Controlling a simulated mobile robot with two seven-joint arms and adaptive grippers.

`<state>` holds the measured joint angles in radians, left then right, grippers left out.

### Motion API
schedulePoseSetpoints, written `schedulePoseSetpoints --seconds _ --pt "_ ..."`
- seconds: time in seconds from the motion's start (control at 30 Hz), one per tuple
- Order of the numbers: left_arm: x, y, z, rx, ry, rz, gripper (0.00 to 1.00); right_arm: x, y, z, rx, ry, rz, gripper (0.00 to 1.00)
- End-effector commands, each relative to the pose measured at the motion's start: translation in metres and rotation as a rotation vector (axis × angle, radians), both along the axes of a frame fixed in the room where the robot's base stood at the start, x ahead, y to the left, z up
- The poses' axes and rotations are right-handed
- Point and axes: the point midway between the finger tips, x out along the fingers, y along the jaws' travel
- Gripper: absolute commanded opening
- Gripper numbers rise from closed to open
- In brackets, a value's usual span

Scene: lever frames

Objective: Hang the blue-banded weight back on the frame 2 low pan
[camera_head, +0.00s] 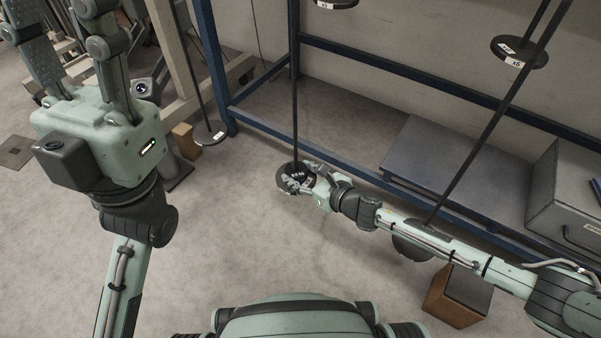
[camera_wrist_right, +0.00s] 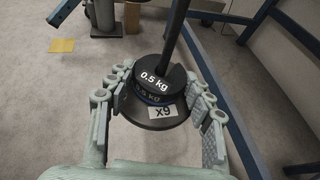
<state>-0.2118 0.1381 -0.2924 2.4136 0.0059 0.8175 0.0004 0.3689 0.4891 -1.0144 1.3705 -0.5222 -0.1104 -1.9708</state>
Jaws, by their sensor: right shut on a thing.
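My right gripper (camera_head: 307,180) is at a dark round pan (camera_head: 285,186) hanging low on a long black rod. The right wrist view shows this pan with an "x9" label (camera_wrist_right: 190,114). Dark slotted-looking weights marked "0.5 kg" sit around the rod over the pan; the lower one, the blue-banded weight (camera_wrist_right: 153,98), shows a thin blue edge. The right gripper (camera_wrist_right: 157,78) has its fingers on both sides of the stack and is shut on the weight; finger contact is hard to see. My left gripper (camera_head: 65,20) is raised at the upper left, fingers apart and empty.
Other pans hang nearby: an "x6" pan (camera_head: 518,54), one at the top edge (camera_head: 336,4), one at left (camera_head: 208,135) and one partly behind my right arm (camera_head: 412,246). A blue frame (camera_head: 350,178), a grey case (camera_head: 565,205) and a wooden block (camera_head: 455,298) stand around. Open floor lies centrally.

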Motion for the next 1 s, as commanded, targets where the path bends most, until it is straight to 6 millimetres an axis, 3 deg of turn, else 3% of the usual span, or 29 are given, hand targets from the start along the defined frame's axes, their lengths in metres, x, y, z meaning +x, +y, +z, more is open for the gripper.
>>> schedulePoseSetpoints --seconds 0.27,0.3,0.47,1.0 --pt "0.0 -0.0001 -0.0006 0.0 0.0 0.0 0.4 0.0009 0.0008 0.0009 0.002 -0.004 0.001 0.14" --pt "0.0 -0.0001 -0.0006 0.0 0.0 0.0 0.4 0.001 0.0008 0.001 0.002 -0.004 0.001 0.54" --pt "-0.0001 0.0 -0.0006 0.0 -0.001 0.0 0.4 0.0007 0.0006 0.0004 0.001 -0.003 0.001 0.74" --pt "0.0002 -0.0002 -0.0013 -0.001 0.001 -0.001 0.4 -0.0004 -0.0004 -0.0017 -0.001 0.0 0.0 0.76"
